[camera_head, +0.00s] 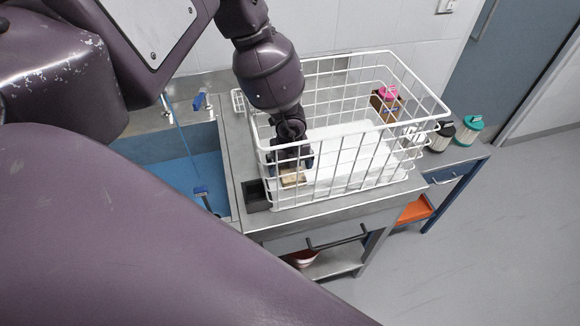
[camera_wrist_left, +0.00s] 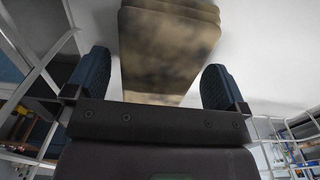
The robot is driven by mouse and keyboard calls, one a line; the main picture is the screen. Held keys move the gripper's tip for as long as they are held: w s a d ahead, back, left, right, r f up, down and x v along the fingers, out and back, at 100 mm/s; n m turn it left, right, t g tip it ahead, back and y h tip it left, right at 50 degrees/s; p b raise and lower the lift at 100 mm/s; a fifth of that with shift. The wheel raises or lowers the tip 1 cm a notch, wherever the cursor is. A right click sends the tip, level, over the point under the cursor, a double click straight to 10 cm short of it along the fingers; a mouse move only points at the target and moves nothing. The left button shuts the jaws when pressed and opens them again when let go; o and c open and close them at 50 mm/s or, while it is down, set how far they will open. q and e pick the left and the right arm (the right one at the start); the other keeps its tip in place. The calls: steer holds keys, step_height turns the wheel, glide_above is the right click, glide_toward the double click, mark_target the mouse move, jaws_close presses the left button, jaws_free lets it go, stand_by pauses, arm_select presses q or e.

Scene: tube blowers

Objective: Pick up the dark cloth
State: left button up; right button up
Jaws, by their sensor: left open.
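The dark cloth (camera_head: 293,180) looks like a brown, stained, folded stack and lies in the near left part of the white wire basket (camera_head: 345,143). It also shows in the left wrist view (camera_wrist_left: 165,50), with layered edges at the top. My left gripper (camera_head: 291,160) reaches down into the basket over the cloth. In the left wrist view its two dark fingers stand wide apart, one on each side of the cloth, with visible gaps. The gripper is open and not closed on it. My right gripper is not in view.
The basket's wire walls surround my left gripper. A pink-lidded bottle (camera_head: 388,93) stands at the basket's far right. Black-lidded (camera_head: 441,137) and teal-lidded (camera_head: 470,129) containers stand right of it. A small black box (camera_head: 256,196) sits left, beside a blue sink (camera_head: 180,165).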

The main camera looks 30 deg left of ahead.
arm_select(q)
steer(key=c, duration=1)
steer(key=shift+o, duration=0.2)
